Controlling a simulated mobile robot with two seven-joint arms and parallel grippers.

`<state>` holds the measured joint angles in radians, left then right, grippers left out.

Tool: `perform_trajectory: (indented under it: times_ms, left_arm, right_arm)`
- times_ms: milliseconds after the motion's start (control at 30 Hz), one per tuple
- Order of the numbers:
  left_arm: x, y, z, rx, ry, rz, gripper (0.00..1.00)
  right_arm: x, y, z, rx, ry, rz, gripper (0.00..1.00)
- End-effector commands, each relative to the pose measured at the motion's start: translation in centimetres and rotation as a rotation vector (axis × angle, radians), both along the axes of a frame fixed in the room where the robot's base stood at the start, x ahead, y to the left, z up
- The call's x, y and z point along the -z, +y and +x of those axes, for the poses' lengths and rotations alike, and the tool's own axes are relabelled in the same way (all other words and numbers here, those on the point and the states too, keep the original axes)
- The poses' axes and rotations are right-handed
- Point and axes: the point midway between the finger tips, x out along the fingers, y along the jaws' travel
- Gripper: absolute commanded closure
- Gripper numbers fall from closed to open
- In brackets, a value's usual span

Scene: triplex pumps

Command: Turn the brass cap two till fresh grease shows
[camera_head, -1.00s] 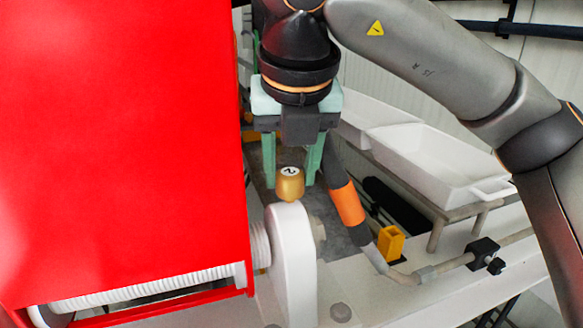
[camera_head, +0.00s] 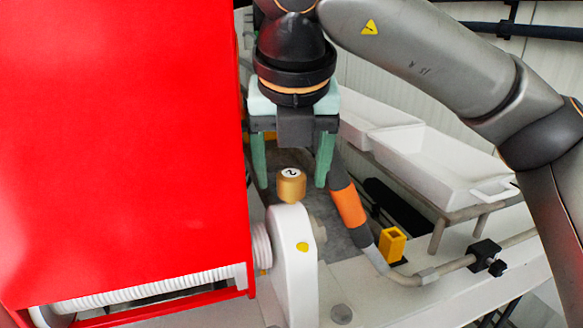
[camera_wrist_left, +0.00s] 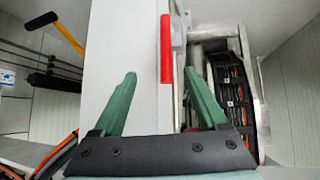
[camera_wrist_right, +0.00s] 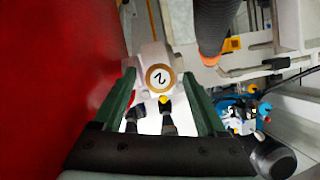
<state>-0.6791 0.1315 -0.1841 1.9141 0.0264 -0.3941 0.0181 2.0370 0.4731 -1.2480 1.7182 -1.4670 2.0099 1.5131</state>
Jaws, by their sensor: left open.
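The brass cap two (camera_head: 291,186) is a short gold cylinder with a white top marked 2, on the white rounded housing (camera_head: 287,250). A yellow blob, like grease (camera_head: 302,246), shows on the housing's face below the cap. My right gripper (camera_head: 292,187) is open, with one green finger on each side of the cap and a gap on both sides. The right wrist view shows the cap (camera_wrist_right: 160,77) between the open fingers and the yellow blob (camera_wrist_right: 165,98) just below it. My left gripper (camera_wrist_left: 160,82) is open and empty; a red bar (camera_wrist_left: 166,48) shows between its fingers.
A large red panel (camera_head: 120,130) fills the left, close to the cap. White trays (camera_head: 430,165) stand at the right on a pipe frame. A hose with an orange band (camera_head: 347,206) and a yellow block (camera_head: 392,244) are right of the housing.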

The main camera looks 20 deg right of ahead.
Motion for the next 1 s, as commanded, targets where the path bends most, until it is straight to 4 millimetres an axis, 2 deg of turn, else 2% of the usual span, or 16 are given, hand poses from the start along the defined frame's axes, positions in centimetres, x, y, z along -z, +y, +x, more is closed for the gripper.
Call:
perform_trajectory:
  times_ms: [233,367,467,800,1000]
  left_arm:
    - [0.0,0.0,0.0,0.0,0.0,0.0,0.25]
    - [-0.1,0.0,0.0,0.0,0.0,0.0,0.25]
    - [-0.2,0.0,0.0,0.0,0.0,0.0,0.25]
    - [-1.3,0.0,0.0,0.0,0.0,0.0,0.25]
    - [-1.8,0.0,0.0,0.0,0.0,0.0,0.25]
  right_arm:
    - [0.0,0.0,0.0,-0.001,0.0,0.0,0.25]
    - [-0.8,0.1,-0.3,0.0,-0.002,-0.001,0.25]
    - [-2.1,0.2,-0.8,0.0,-0.004,-0.001,0.25]
    - [-8.5,0.9,-3.3,0.001,-0.005,-0.001,0.25]
    - [-10.8,1.1,-4.3,0.001,-0.003,-0.001,0.25]
